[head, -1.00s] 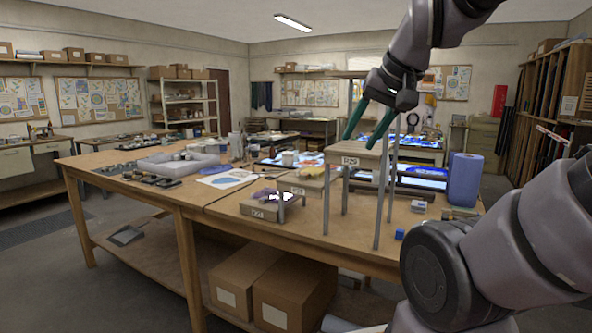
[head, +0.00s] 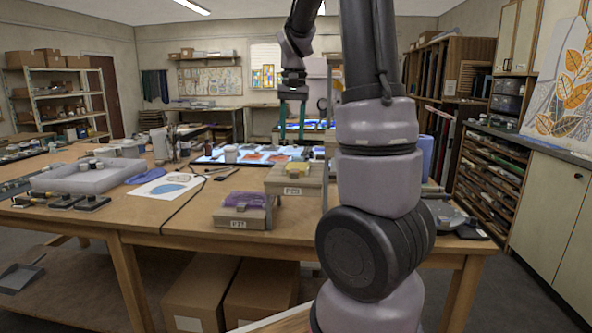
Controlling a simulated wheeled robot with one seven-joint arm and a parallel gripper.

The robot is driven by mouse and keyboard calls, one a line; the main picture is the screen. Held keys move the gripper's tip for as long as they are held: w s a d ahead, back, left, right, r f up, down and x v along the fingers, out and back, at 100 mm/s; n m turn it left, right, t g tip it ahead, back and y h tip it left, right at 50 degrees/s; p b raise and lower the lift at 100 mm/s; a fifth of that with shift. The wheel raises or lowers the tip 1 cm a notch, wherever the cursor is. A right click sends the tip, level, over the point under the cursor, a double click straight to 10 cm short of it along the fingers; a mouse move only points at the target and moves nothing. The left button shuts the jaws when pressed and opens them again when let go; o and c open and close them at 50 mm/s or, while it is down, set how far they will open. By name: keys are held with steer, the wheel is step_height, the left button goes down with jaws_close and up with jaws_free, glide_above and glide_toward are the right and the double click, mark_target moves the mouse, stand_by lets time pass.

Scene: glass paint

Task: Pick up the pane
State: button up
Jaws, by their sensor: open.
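I cannot tell for sure which piece is the pane. A purple, glassy-looking piece (head: 245,200) lies on a low wooden stand (head: 238,224) with a label, at the front of the workbench. A small yellow piece (head: 297,168) rests on a taller labelled wooden stand (head: 291,191) just behind and to the right. My gripper (head: 292,136), with two green fingers, points down above the back of the bench, beyond the stands. Its fingers are apart, with nothing visible between them. My arm hides the right part of the bench.
A lit panel (head: 210,158) with coloured pieces lies at the middle of the workbench (head: 150,222). White paper with a blue shape (head: 166,188) lies left of the stands. A grey tray (head: 70,180) and tools fill the left. A blue roll (head: 426,155) stands right, partly behind my arm.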

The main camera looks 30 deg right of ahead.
glide_above(295, 170)
steer(key=f, duration=0.5)
steer(key=shift+s+a+f, duration=0.15)
steer(key=shift+s+a, duration=0.15)
steer(key=shift+a, duration=0.1)
steer(key=shift+w+d+f, duration=0.1)
steer(key=shift+d+f, duration=0.05)
steer(key=shift+f, duration=1.4)
steer(key=shift+w+d+f, duration=0.1)
steer(key=shift+d+f, duration=0.05)
steer(key=shift+f, duration=1.35)
jaws_close()
